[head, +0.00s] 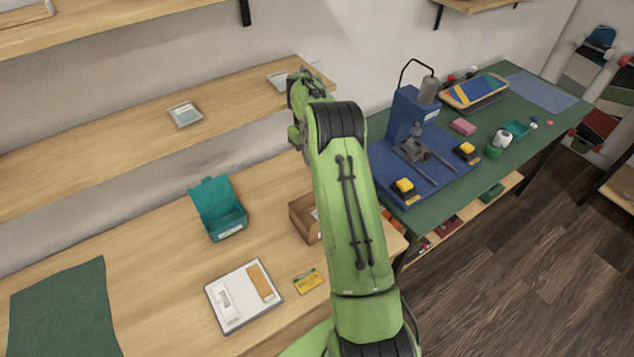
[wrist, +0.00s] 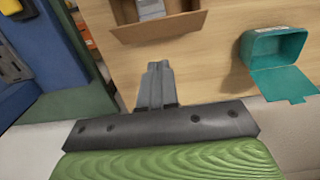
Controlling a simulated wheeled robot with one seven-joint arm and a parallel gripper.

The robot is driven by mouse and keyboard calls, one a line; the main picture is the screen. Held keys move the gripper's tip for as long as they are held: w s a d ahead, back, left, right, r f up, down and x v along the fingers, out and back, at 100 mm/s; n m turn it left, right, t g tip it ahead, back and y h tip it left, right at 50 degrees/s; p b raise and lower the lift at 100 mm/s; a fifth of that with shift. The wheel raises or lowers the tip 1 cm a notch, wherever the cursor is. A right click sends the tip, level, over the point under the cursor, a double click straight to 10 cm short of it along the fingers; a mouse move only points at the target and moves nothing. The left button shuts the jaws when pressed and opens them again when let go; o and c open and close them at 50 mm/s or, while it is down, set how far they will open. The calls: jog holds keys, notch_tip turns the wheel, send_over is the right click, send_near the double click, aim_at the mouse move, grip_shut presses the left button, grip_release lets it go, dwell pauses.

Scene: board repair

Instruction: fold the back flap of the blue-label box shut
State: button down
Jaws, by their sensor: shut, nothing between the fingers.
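A brown cardboard box (wrist: 125,12) is at the top of the wrist view, cut off by the frame edge, with a grey-white item inside. Its flap (wrist: 160,28) on the side nearest my gripper stands open, leaning outward. In the head view the cardboard box (head: 301,221) is partly hidden behind my arm. No blue label shows on it in either view. My gripper (wrist: 158,68) is shut and empty, apart from the flap, with its tips pointing towards it. In the head view my arm hides the gripper.
A teal box (wrist: 275,47) with its lid open stands beside the cardboard box. A shelf (head: 120,140) runs behind; a green-topped bench (head: 545,110) stands at right.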

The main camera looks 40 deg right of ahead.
jog(key=f, duration=0.6)
jog(key=shift+s+b, duration=0.25)
jog(key=shift+b, duration=0.05)
jog(key=shift+s+f, duration=0.7)
jog(key=shift+s, duration=0.2)
jog(key=shift+s+a+f, duration=0.1)
jog(key=shift+s+f, duration=0.2)
jog(key=shift+s, duration=0.05)
jog(key=shift+f+b, duration=0.15)
jog(key=shift+b, duration=0.5)
jog(key=shift+s+t, duration=0.3)
jog(key=shift+t, duration=0.1)
jog(key=shift+b, duration=0.55)
jog(key=shift+s+f+t+b, duration=0.25)
jog(key=shift+t+b, duration=0.25)
jog(key=shift+b, duration=0.35)
